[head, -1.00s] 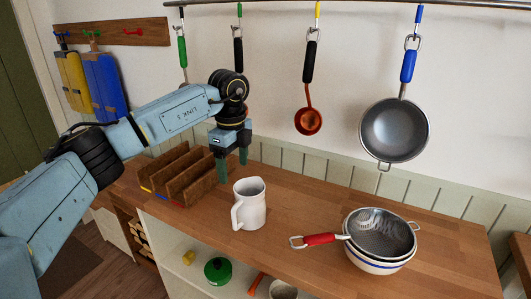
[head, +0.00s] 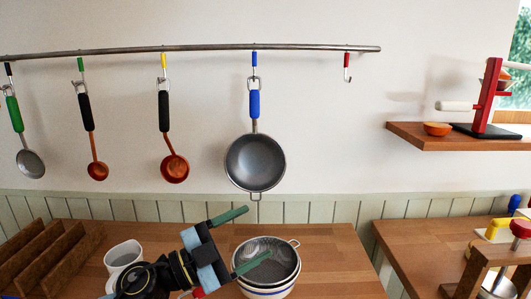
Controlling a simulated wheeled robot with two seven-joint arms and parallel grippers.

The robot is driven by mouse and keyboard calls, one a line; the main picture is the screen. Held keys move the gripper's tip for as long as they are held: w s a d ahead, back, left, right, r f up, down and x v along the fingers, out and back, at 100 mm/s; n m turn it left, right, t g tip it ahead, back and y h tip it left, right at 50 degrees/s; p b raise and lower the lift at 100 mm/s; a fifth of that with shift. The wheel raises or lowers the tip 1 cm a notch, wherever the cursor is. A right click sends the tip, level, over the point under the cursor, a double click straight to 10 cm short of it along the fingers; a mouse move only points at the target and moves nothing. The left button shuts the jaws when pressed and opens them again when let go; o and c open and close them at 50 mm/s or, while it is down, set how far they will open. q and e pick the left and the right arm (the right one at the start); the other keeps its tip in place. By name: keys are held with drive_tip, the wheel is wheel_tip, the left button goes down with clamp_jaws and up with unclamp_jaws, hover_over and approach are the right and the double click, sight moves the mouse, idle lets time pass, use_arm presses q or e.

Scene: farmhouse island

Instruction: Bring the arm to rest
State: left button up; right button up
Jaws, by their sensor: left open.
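My left gripper (head: 242,240) is at the bottom middle of the head view. Its two green fingers are spread apart and point to the right, with nothing between them. It overlaps the left part of the strainer and bowl in the picture; I cannot tell its height above them. My left wrist partly covers a white pitcher (head: 122,254). My right gripper is not in view.
A strainer (head: 284,262) sits in a white bowl (head: 270,292) on the wooden counter (head: 335,240). A wooden rack (head: 50,258) stands at left. A shelf (head: 420,136) is at right.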

use_arm(q)
drive_tip(key=a+f+n+t+y, duration=0.6)
drive_tip(key=a+n+t+y, duration=0.35)
drive_tip(key=n+y, duration=0.45)
drive_tip(key=s+a+f+n+g+y, duration=0.55)
drive_tip(key=s+a+f, duration=0.2)
drive_tip(key=f, duration=0.35)
drive_tip(key=s+f+g+h, duration=0.1)
drive_tip(key=s+f+g, duration=0.25)
drive_tip(key=s, duration=0.35)
drive_tip(key=s+a+f+m+g, duration=0.1)
drive_tip(key=s+f+g, duration=0.25)
drive_tip(key=s, duration=0.35)
drive_tip(key=s+f+g+h, duration=0.1)
drive_tip(key=s+f+g, duration=0.25)
drive_tip(key=s, duration=0.25)
wheel_tip(320, 180, down, 24)
drive_tip(key=s+r+b, duration=0.1)
drive_tip(key=s+a+f+g+b, duration=0.1)
drive_tip(key=s+a+f+g, duration=0.1)
drive_tip(key=s+f, duration=1.5)
drive_tip(key=shift+s+a+f+y, duration=0.15)
drive_tip(key=shift+a+f+y, duration=0.2)
drive_tip(key=shift+a+f, duration=0.25)
